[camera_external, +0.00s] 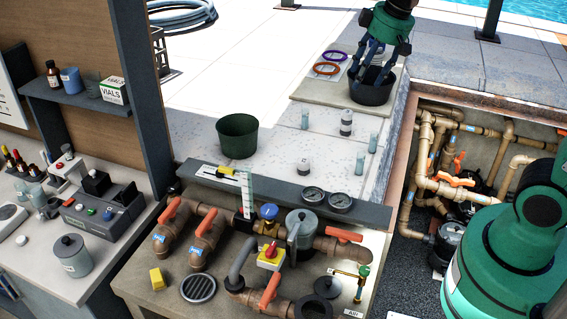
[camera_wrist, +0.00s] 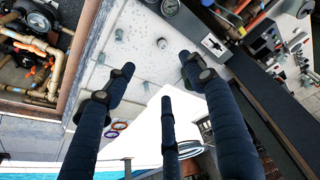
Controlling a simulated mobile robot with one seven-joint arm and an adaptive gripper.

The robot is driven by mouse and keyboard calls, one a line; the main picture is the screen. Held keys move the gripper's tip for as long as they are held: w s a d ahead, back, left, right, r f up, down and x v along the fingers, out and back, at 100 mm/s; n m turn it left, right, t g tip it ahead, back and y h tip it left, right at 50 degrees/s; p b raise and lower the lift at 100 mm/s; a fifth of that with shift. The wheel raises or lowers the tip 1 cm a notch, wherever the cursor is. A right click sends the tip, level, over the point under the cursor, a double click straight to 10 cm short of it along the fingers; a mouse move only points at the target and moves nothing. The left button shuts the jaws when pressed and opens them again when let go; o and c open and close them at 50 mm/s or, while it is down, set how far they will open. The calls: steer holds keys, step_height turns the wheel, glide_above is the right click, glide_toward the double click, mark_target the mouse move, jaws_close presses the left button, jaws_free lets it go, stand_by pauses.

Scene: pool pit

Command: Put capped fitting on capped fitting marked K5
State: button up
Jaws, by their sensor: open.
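Two small pale capped fittings with dark bands stand on the light paving in the external view. One fitting (camera_external: 346,122) is farther back, and the other fitting (camera_external: 303,167) is nearer the pipe bench. No K5 mark is legible on either. My gripper (camera_external: 374,76) is at the upper right, its fingers pointing down and overlapping a black pot in the picture. I cannot tell whether the fingertips are inside it. In the wrist view my gripper (camera_wrist: 160,76) has its fingers spread, with nothing between them. One fitting (camera_wrist: 162,43) shows beyond the fingertips; the other is not clear there.
Several clear cylinders, one a glass vial (camera_external: 360,160), stand around the fittings. The black pot (camera_external: 370,97) and purple and orange rings (camera_external: 327,69) lie behind. A green bucket (camera_external: 237,137) stands left. A bench with pipes and gauges (camera_external: 313,195) borders the front; a pipe pit (camera_external: 455,145) opens right.

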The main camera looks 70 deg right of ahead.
steer(key=s+a+n+t+y, duration=0.1)
steer(key=s+a+n+t, duration=0.1)
steer(key=s+a, duration=1.3)
steer(key=s, duration=0.3)
steer(key=shift+s+a+r, duration=0.2)
steer(key=shift+a+r, duration=0.05)
steer(key=shift+r, duration=0.15)
steer(key=shift+f, duration=0.15)
step_height(320, 180, down, 13)
steer(key=b, duration=1.3)
steer(key=shift+f+b, duration=0.2)
steer(key=shift+b, duration=0.2)
steer(key=o, duration=1.2)
